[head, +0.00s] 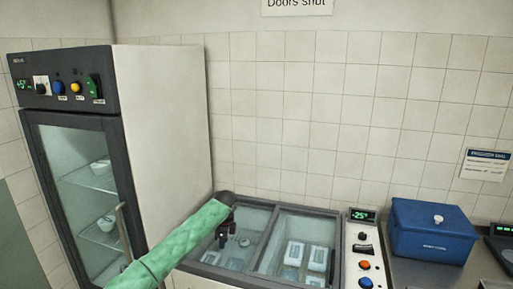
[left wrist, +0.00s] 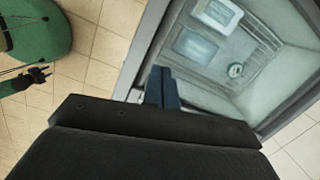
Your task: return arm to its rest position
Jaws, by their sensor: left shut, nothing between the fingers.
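My left arm in its green sleeve reaches in from the bottom of the head view. My left gripper (head: 222,241) points down over the left half of the glass-topped chest freezer (head: 276,240). In the left wrist view its fingers (left wrist: 161,88) are together with nothing between them. The freezer's frame and inside show past the fingertips in that view. A small dark gripper shape (left wrist: 38,76) at the left of the wrist view looks like my right gripper; it is too small to tell its jaws.
A tall glass-door cabinet (head: 160,130) stands left of the arm, its door handle (head: 123,233) close by. Right of the freezer are a control panel (head: 361,250) and a blue box (head: 431,235) on the counter. White packages (head: 318,258) lie inside the freezer. Open air lies above it.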

